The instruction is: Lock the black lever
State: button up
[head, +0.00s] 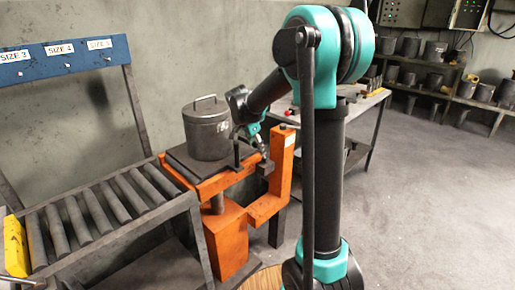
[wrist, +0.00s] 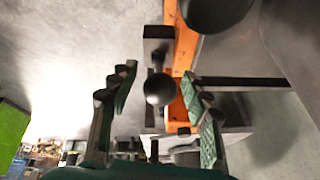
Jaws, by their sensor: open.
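A black lever with a round knob (wrist: 158,90) shows in the wrist view. The knob sits between my gripper's two fingers, with room on both sides. Its thin rod leads to a dark block (wrist: 158,40) beside an orange upright (wrist: 182,110). My gripper (wrist: 157,82) is open, with green pads inside the fingers. In the head view my gripper (head: 262,155) is at the right side of the orange press (head: 226,240), close to a dark block (head: 265,168). The knob is too small or hidden to make out there.
A grey lidded pot (head: 207,132) stands on the press top, left of my gripper. A roller conveyor (head: 98,210) with a yellow end piece (head: 15,245) lies at the left. A workbench (head: 350,105) stands behind. The floor at the right (head: 430,190) is clear.

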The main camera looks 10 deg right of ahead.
jog(key=shift+d+f, duration=0.1)
jog(key=shift+f, duration=0.2)
jog(key=shift+c, duration=0.6)
grip_shut()
